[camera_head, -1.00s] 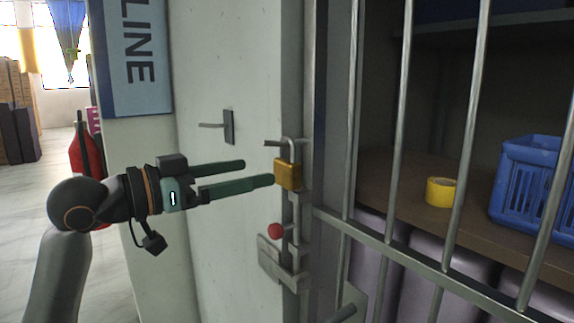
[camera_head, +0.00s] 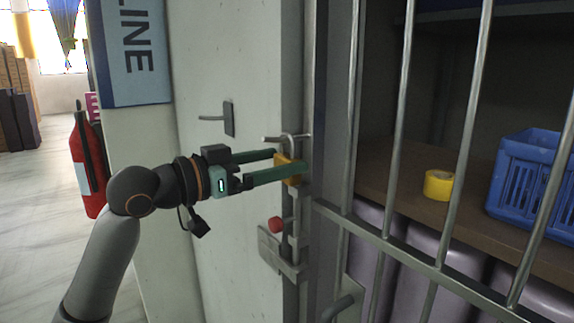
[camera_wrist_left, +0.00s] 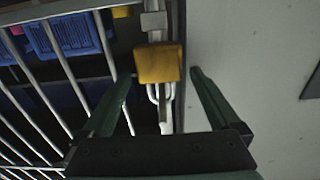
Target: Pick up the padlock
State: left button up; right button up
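The padlock has a brass-yellow body (camera_head: 283,170) and a grey metal shackle. It hangs on the latch bracket at the edge of the barred door. It also shows in the left wrist view (camera_wrist_left: 158,64), ahead of the fingers and between their lines. My left gripper (camera_head: 287,163) is open, with its green fingers on either side of the padlock body in the head view. The near finger hides part of the body. In the left wrist view the gripper (camera_wrist_left: 160,82) shows a gap between each finger and the padlock. My right gripper is not in view.
The barred door (camera_head: 402,130) stands right of the padlock. A red-knobbed bolt (camera_head: 277,225) sits just below it, and a wall handle (camera_head: 228,119) is to the left. Behind the bars are yellow tape (camera_head: 438,185) and a blue crate (camera_head: 508,205).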

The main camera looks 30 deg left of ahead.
pick_arm(q)
grip_shut()
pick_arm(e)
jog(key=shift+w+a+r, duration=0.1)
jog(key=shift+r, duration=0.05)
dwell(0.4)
pick_arm(q)
jog(key=shift+r, duration=0.15)
jog(key=r+b+v, duration=0.1)
jog(key=b+v, duration=0.4)
jog(key=v, duration=1.3)
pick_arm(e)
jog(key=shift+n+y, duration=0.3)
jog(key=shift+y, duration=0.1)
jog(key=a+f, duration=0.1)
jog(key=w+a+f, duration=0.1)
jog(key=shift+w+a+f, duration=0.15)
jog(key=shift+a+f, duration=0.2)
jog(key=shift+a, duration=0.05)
